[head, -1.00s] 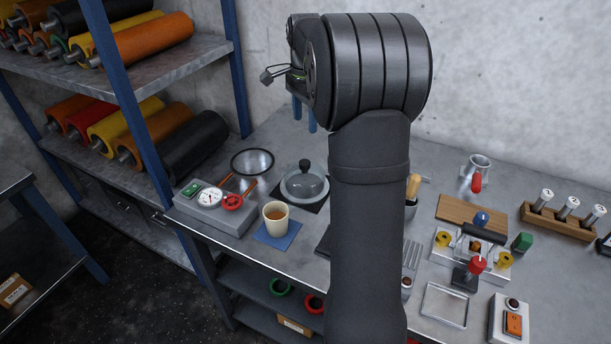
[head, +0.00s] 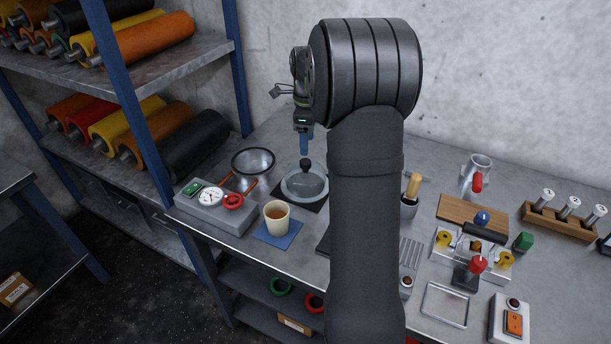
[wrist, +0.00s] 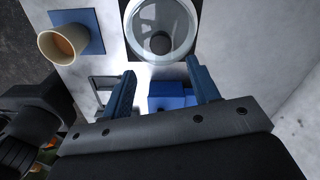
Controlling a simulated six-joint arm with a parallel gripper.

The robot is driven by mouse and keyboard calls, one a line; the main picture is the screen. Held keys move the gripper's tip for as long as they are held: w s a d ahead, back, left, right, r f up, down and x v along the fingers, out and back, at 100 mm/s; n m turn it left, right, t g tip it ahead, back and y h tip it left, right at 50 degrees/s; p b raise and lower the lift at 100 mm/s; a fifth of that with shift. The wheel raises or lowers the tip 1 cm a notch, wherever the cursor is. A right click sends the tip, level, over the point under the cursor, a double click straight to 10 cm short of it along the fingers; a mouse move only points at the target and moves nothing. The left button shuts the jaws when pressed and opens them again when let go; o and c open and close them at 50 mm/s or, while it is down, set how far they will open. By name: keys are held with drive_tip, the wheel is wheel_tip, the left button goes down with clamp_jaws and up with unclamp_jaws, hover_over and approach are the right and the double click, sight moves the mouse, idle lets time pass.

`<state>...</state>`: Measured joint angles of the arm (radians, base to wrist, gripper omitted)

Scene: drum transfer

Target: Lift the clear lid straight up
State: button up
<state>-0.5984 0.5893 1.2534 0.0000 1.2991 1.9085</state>
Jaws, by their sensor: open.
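The clear lid (head: 296,182) sits on a round vessel on a dark mat, with a dark knob (head: 305,163) on top. In the wrist view the lid (wrist: 180,22) is at the top, its knob (wrist: 160,42) near its lower middle. My gripper (head: 305,146) is above the knob in the head view, pointing down, with blue fingers. The knob appears beyond the fingertips, and I cannot tell the exact height gap.
A cup of amber liquid (head: 277,217) stands on a blue mat left of the lid. A wire-rimmed strainer (head: 252,163) and a grey gauge box with a red knob (head: 215,208) are close by. A wooden-handled tool (head: 413,185) stands right of my arm.

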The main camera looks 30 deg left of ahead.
sight(306, 161)
drive_tip(key=f, duration=0.8)
drive_tip(key=shift+a+f, duration=0.25)
drive_tip(key=shift+f, duration=0.1)
drive_tip(key=shift+w, duration=0.1)
clamp_jaws()
